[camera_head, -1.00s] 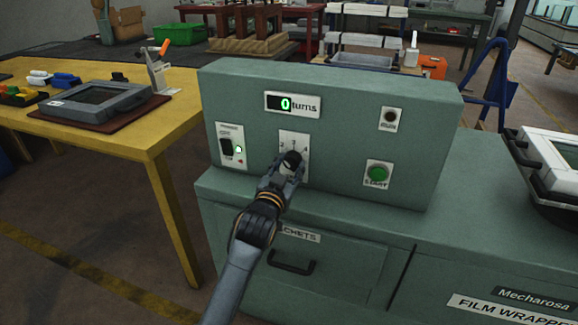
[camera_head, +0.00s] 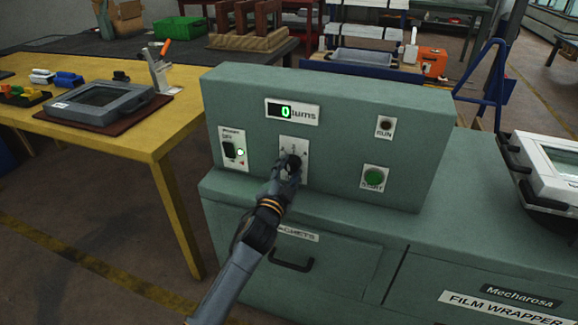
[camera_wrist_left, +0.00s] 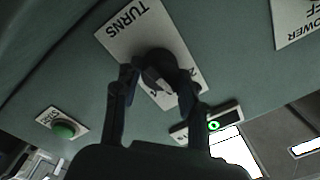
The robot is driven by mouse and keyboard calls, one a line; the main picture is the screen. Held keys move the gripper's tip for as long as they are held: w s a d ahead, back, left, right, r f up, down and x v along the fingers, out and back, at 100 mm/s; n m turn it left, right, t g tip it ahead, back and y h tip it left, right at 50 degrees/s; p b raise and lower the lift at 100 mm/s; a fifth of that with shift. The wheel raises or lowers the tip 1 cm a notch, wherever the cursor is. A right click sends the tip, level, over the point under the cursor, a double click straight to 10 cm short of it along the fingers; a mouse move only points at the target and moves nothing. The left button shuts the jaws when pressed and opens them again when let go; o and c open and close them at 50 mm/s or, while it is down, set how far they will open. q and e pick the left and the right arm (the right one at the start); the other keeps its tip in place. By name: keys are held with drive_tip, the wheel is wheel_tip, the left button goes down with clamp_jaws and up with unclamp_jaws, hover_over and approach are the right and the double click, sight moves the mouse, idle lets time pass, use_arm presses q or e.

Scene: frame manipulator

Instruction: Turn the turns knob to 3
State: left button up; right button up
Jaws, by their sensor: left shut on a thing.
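The black turns knob (camera_wrist_left: 160,70) sits on a white plate labelled TURNS on the green control panel. My left gripper (camera_head: 291,164) is at the knob, and in the left wrist view its two fingers (camera_wrist_left: 157,85) are on either side of the knob, shut on it. The plate (camera_head: 294,146) shows around the gripper in the head view, but the knob's pointer and most of its numbers are covered there. My right gripper is not in view.
A yellow table (camera_head: 150,135) with a grey framed device (camera_head: 101,101) stands at the left.

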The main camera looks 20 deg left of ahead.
use_arm(q)
drive_tip(key=shift+m, duration=0.8)
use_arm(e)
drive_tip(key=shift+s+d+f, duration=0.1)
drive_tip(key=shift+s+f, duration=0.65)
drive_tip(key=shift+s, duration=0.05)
use_arm(q)
drive_tip(key=o, duration=1.1)
drive_tip(key=shift+o, duration=0.2)
drive_tip(key=shift+s+f, duration=0.1)
drive_tip(key=shift+s, duration=0.1)
drive_tip(key=s, duration=1.1)
drive_tip(key=shift+s+f, duration=0.15)
drive_tip(key=shift+s, duration=0.15)
